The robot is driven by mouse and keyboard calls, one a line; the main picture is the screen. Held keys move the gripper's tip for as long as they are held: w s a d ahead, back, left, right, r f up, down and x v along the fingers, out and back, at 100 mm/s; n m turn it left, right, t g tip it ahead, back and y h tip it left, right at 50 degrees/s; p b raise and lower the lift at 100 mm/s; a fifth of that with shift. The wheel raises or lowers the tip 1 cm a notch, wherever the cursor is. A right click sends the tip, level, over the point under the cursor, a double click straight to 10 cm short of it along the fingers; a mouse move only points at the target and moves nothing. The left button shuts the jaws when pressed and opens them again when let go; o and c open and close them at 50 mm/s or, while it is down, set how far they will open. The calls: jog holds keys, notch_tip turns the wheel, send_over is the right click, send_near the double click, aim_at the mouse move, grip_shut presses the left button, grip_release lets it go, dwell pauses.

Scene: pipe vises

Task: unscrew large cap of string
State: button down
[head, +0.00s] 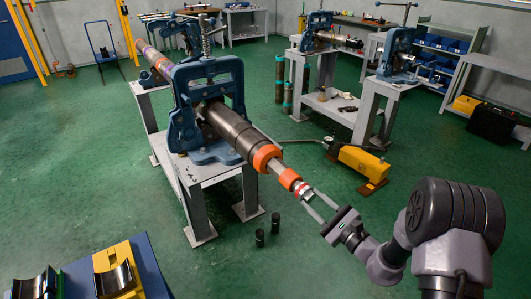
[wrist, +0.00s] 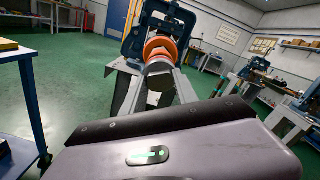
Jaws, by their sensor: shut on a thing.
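The string (head: 230,128) is a long dark pipe lying through a blue vise (head: 208,95). A large orange cap (head: 266,156) is around its thick near part. Past it are a thinner bare section, a smaller orange ring (head: 290,179) and a red and silver end piece (head: 303,190). My gripper (head: 313,202) has its two long fingers shut on this end piece, apart from the large cap. In the wrist view, the fingers (wrist: 160,88) flank the grey round end (wrist: 158,67), with orange (wrist: 160,43) behind it. The exact finger contact is too small to see.
A grey stand (head: 203,180) carries the vise. Two short dark cylinders (head: 267,231) stand on the floor below. A yellow pump unit (head: 362,165) is on the floor to the right.

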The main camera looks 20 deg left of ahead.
jog(key=shift+n, duration=0.5)
jog(key=n, duration=0.6)
jog(key=shift+g, duration=0.3)
jog(key=n, duration=0.8)
jog(key=shift+s+f+n, duration=0.1)
jog(key=shift+s+n, duration=0.05)
jog(key=shift+n, duration=0.15)
jog(key=c, duration=1)
grip_release()
jog(key=shift+a, duration=0.1)
